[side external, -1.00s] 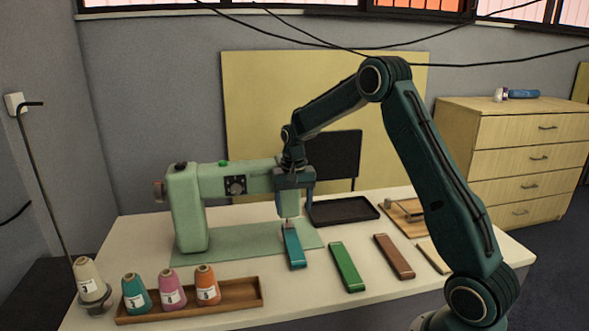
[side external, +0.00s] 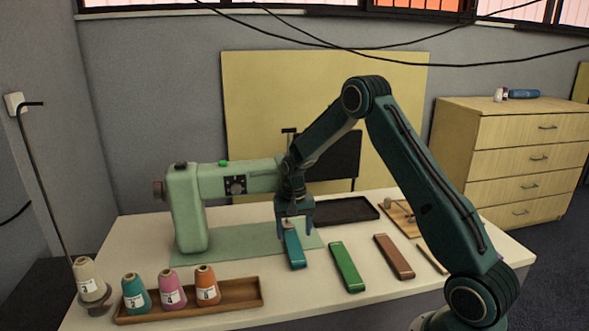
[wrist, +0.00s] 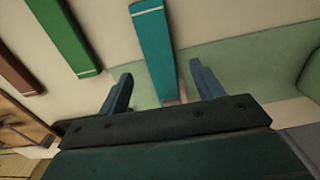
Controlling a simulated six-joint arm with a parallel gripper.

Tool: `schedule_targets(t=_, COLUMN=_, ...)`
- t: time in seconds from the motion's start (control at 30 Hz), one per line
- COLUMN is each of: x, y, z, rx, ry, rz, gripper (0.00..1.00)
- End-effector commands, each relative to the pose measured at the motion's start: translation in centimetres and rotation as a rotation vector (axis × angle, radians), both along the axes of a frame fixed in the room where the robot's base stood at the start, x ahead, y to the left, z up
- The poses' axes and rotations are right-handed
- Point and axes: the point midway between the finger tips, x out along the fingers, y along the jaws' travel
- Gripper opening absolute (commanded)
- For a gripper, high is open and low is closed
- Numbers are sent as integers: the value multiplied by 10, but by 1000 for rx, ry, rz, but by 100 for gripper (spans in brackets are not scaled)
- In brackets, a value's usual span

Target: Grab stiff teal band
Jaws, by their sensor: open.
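The teal band (side external: 293,249) is a flat, stiff strip lying on the table, partly over the pale green mat. My gripper (side external: 295,226) is just above its far end, pointing down. In the wrist view the teal band (wrist: 154,50) runs between my two open fingers (wrist: 162,84), with a finger apart on each side. I cannot tell how far below the fingertips the band lies. The end of the band nearest my palm is partly hidden by the gripper body.
A green band (side external: 347,267) and a brown band (side external: 394,257) lie to the right. A sewing machine (side external: 188,210) stands to the left on its mat (side external: 240,250). A wooden tray (side external: 245,293) with thread cones is at front left. A black tray (side external: 345,211) lies behind.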

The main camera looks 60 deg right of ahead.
Motion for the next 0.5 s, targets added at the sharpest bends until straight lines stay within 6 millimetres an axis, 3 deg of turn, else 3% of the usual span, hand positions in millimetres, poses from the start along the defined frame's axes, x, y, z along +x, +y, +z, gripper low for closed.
schedule_targets(t=0.27, x=0, y=0, z=-3, rx=-1, ry=-1, rz=0, gripper=66)
schedule_targets(t=0.5, x=-2, y=0, z=-23, rx=0, ry=1, rz=0, gripper=66)
